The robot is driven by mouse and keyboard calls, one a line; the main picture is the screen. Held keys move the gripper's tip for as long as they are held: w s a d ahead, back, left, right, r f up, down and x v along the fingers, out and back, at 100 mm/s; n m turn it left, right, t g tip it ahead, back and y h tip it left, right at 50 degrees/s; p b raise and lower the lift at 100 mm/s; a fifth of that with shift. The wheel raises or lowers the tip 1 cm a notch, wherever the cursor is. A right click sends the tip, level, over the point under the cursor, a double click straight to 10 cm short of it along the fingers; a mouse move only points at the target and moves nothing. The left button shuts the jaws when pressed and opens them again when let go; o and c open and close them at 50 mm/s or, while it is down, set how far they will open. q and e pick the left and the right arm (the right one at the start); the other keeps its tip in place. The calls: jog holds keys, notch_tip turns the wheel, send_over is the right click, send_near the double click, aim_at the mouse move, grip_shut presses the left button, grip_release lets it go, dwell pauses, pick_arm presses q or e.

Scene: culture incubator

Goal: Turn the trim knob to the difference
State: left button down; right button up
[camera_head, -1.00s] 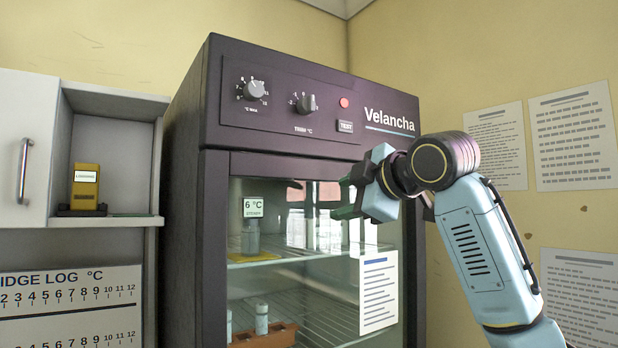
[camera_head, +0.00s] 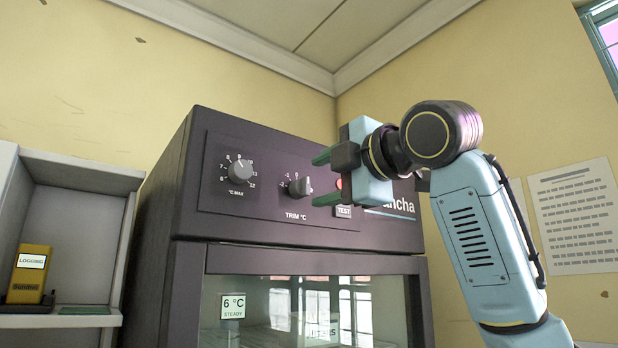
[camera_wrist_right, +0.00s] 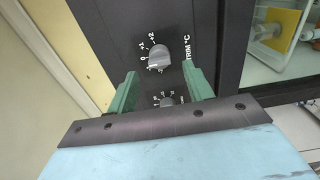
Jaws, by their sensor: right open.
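The trim knob (camera_head: 299,187) is a grey knob on the dark upper panel of the incubator (camera_head: 190,222), with a printed scale and "TRIM °C" below it. Its exact setting is hard to read. My right gripper (camera_head: 322,178) is open and empty, its green fingers pointing at the panel just right of the knob in the head view. In the right wrist view the trim knob (camera_wrist_right: 158,57) shows ahead of the fingertips, roughly centred between them (camera_wrist_right: 160,76); I see no contact. A display (camera_head: 233,305) behind the glass reads 6 °C, STEADY. My left gripper is not in view.
A "°C MAX" knob (camera_head: 240,170) sits left of the trim knob. The TEST button (camera_head: 343,211) is just below my right gripper, which partly covers a red button (camera_head: 339,184). A yellow logger (camera_head: 30,275) marked LOGGING stands on the left shelf.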

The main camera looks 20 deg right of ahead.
aim_at(308, 185)
jog(key=shift+p+x, duration=0.45)
jog(key=shift+x, duration=1.85)
jog(key=c, duration=1)
